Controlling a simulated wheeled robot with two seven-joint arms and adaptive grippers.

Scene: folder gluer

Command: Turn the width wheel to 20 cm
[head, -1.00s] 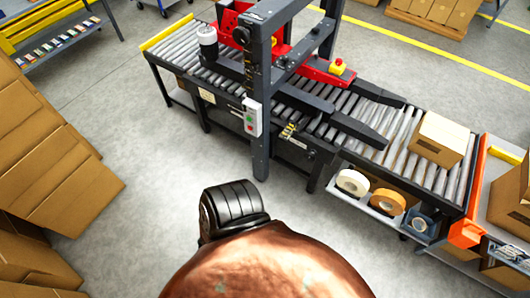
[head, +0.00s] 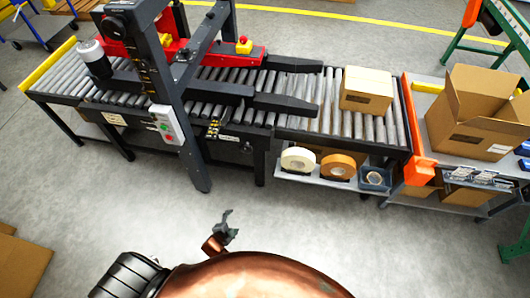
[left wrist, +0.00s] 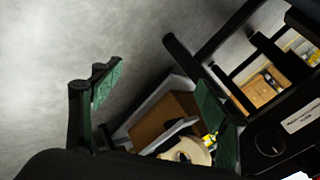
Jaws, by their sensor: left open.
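The case-sealing machine (head: 180,110) with its roller bed stands across the head view. A small dark round knob (head: 246,146) shows faintly on its near side, by a white label. In the left wrist view a black round dial (left wrist: 270,144) sits on a dark panel beside a white label; its lettering is too small to read, and I cannot tell the width setting. My left gripper (head: 226,228) is open and empty over the floor, apart from the machine. Its green-padded fingers (left wrist: 158,80) are spread in the left wrist view. My right gripper is not in view.
A shelf with tape rolls (head: 318,164) hangs under the roller bed. A closed carton (head: 367,90) rests on the rollers. An open carton (head: 475,115) stands on the table at right. An upright post (head: 188,130) rises at the machine's near side. The floor in front is clear.

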